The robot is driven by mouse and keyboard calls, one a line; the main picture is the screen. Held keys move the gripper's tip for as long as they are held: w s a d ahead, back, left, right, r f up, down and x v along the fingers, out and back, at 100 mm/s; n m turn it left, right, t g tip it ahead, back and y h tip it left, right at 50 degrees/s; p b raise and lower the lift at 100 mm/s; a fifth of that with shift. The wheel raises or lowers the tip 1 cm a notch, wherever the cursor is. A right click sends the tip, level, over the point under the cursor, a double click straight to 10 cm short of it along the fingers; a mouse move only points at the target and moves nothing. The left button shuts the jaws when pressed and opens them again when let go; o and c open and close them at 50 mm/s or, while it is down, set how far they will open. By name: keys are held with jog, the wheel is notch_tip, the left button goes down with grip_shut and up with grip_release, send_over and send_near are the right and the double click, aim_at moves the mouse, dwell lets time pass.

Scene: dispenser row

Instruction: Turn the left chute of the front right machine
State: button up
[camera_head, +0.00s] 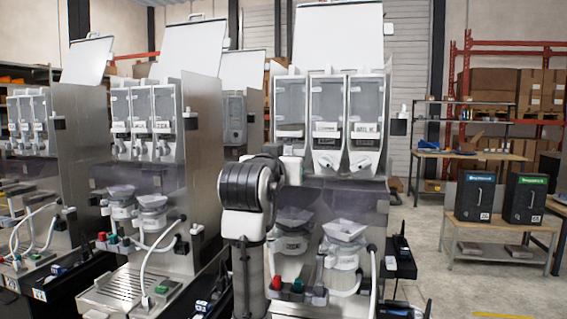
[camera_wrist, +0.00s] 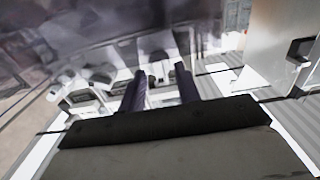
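The front right machine (camera_head: 345,215) stands right of centre in the head view, with three clear canisters side by side. The left canister (camera_head: 290,100) shows, but my arm covers the area below it, and its chute cannot be made out clearly. The middle chute (camera_head: 327,160) and the right chute (camera_head: 362,160) are visible and angle downward. My gripper shows in the wrist view (camera_wrist: 160,82), its two dark fingers apart. A pale part (camera_wrist: 158,72) shows between and beyond the fingertips; I cannot tell whether they touch it.
Two hoppers (camera_head: 345,231) sit below the chutes, with hoses and a red button (camera_head: 276,282) in front. Other machines (camera_head: 150,130) stand to the left. A low table (camera_head: 495,238) with two dark boxes stands at right, with open floor before it.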

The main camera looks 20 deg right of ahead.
jog(key=b+v, duration=0.4)
jog(key=v, duration=1)
